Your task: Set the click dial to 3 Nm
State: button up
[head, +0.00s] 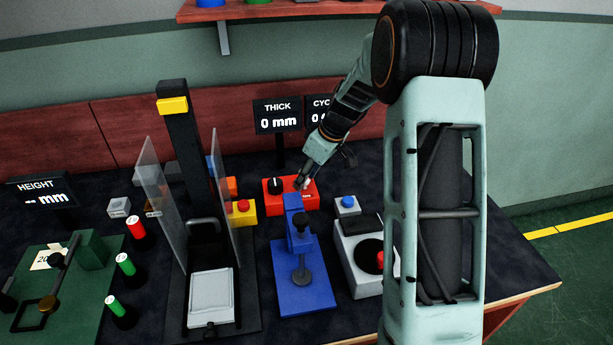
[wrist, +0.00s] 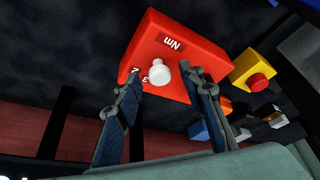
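The click dial is a white knob (wrist: 160,73) on a red box (wrist: 180,48) with an "Nm" label. In the wrist view the figures 2 and 3 show at the knob's left side; its pointer setting cannot be read. My gripper (wrist: 167,86) is open, with one finger on each side of the knob and visible gaps between. In the head view my gripper (head: 303,184) reaches down over the right part of the red box (head: 289,205) and largely hides the knob.
A blue press (head: 303,280) stands in front of the red box. A yellow box with a red button (head: 242,211) is to its left and a grey box with a blue button (head: 347,205) to its right. The THICK display (head: 277,115) stands behind. Clear guard panels (head: 160,190) are farther left.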

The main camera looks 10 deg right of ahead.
jog(key=shift+c, duration=0.3)
grip_shut()
jog(key=shift+m, duration=0.3)
jog(key=shift+m+h+b, duration=0.3)
jog(key=shift+m, duration=0.1)
jog(key=m, duration=0.1)
jog(key=m+t+h, duration=0.1)
jog(key=m, duration=0.1)
jog(key=shift+s+a+r, duration=0.1)
jog(key=shift+a, duration=0.1)
jog(key=m+h+p, duration=0.1)
jog(key=m, duration=0.2)
jog(key=shift+p, duration=0.4)
jog(key=shift+m+h+p, duration=0.3)
jog(key=shift+m+p, duration=0.1)
jog(key=shift+m, duration=0.3)
